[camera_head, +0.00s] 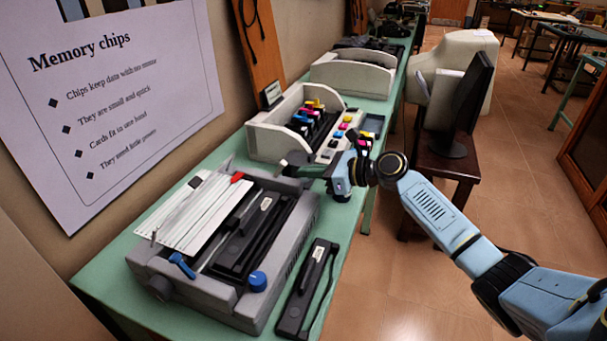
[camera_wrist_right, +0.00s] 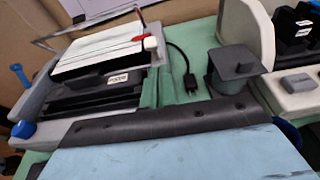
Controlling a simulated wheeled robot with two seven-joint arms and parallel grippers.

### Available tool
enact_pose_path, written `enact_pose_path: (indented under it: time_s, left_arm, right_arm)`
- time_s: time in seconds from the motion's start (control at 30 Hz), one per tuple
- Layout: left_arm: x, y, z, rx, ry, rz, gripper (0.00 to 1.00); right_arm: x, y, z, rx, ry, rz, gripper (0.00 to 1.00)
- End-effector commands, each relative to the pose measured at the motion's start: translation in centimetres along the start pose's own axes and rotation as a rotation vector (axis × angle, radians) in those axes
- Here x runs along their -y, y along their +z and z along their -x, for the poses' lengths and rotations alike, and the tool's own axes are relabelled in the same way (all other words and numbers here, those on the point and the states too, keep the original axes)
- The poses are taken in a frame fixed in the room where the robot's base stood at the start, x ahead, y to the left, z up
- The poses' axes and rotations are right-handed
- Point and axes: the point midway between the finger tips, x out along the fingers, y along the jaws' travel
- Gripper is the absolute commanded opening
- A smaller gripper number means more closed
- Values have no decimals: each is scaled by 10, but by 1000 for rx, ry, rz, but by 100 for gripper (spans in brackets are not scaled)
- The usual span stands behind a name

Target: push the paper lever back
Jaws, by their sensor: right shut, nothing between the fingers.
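A grey printer (camera_head: 230,306) with white paper (camera_head: 197,212) stands on the green table. A small red-tipped lever (camera_head: 237,177) is at its back right, by the paper's edge; the red tip also shows in the right wrist view (camera_wrist_right: 137,38). A blue lever (camera_head: 182,265) is at the front left and a round blue knob (camera_head: 257,281) at the front right. My right gripper (camera_head: 287,167) is shut and empty, beside the printer's back right corner, to the right of the red lever and apart from it. My left gripper is out of view.
A black part (camera_head: 306,287) with a label lies on the table right of the printer. A beige tray with colored cartridges (camera_head: 262,143) stands behind my gripper. A black cable (camera_wrist_right: 188,75) lies beside the printer. A poster (camera_head: 110,90) hangs on the left wall.

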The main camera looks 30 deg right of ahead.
Motion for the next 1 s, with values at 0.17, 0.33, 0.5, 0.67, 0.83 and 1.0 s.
enact_pose_path:
  time_s: [0.17,0.33,0.5,0.67,0.83,1.0]
  left_arm:
    - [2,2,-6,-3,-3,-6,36]
    - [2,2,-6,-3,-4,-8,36]
    - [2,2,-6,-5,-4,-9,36]
    - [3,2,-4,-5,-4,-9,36]
    - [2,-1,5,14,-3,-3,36]
    - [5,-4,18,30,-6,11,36]
  right_arm:
    - [0,7,-12,1,0,0,0]
    - [0,8,-14,-1,1,-2,0]
    - [-1,7,-14,0,1,-2,0]
    - [0,7,-14,-3,1,-2,0]
    - [0,11,-12,-20,-1,-3,0]
    - [0,14,-9,-45,-5,-3,0]
